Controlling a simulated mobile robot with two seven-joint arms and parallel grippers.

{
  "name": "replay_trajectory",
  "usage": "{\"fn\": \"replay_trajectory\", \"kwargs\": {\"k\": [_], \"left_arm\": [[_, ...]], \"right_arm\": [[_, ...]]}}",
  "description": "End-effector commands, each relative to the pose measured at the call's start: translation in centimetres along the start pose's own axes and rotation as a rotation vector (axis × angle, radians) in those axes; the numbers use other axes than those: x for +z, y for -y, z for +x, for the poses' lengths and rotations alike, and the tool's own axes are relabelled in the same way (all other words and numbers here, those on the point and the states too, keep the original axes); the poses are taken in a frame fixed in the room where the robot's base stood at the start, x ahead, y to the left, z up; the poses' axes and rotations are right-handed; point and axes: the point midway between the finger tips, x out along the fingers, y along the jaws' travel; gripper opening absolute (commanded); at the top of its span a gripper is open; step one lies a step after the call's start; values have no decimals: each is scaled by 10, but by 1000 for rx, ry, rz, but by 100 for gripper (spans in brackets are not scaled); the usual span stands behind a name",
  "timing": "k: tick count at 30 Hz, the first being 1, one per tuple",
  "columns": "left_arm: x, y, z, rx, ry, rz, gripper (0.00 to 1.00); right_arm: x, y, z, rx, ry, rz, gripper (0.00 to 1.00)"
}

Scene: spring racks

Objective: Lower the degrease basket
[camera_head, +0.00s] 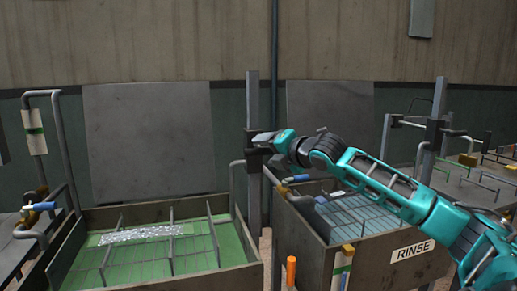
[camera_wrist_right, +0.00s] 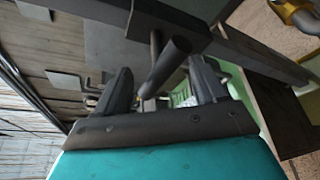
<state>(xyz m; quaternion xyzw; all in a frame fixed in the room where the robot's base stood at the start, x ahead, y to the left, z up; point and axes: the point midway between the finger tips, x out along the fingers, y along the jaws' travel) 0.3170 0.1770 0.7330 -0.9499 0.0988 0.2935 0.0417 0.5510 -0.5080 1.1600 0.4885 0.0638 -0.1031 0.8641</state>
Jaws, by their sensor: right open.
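A wire basket (camera_head: 193,243) sits low in the green-filled tank at the left in the head view, with a glittering pile of small metal parts (camera_head: 140,234) in it. No label shows on this tank. A grey post (camera_head: 252,100) stands at the tank's right, with a dark bracket on it. My right gripper (camera_head: 262,148) is at this bracket. In the right wrist view, the open fingers (camera_wrist_right: 163,78) stand on either side of a dark round bar (camera_wrist_right: 172,62), which reaches in between them. Contact cannot be told. My left gripper is out of view.
A tank marked RINSE (camera_head: 412,250) with a wire rack (camera_head: 350,212) stands right of the post, partly under my right arm. Another post (camera_head: 433,130) rises behind that arm. A bent grey pipe (camera_head: 62,150) stands at the left tank's far left. An orange cylinder (camera_head: 291,270) stands between the tanks.

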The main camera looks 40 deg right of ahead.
Motion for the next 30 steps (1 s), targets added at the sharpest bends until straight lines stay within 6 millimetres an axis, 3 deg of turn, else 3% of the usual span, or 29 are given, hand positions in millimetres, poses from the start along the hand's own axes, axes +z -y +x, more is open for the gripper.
{"fn": "replay_trajectory", "kwargs": {"k": [15, 27, 30], "left_arm": [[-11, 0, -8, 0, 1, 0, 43], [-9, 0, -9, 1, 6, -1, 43], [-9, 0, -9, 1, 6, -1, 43]], "right_arm": [[0, 0, 44, 0, 0, 5, 70], [-1, 1, 48, -1, -2, 0, 70], [-1, 0, 48, -1, -2, 1, 62]]}}
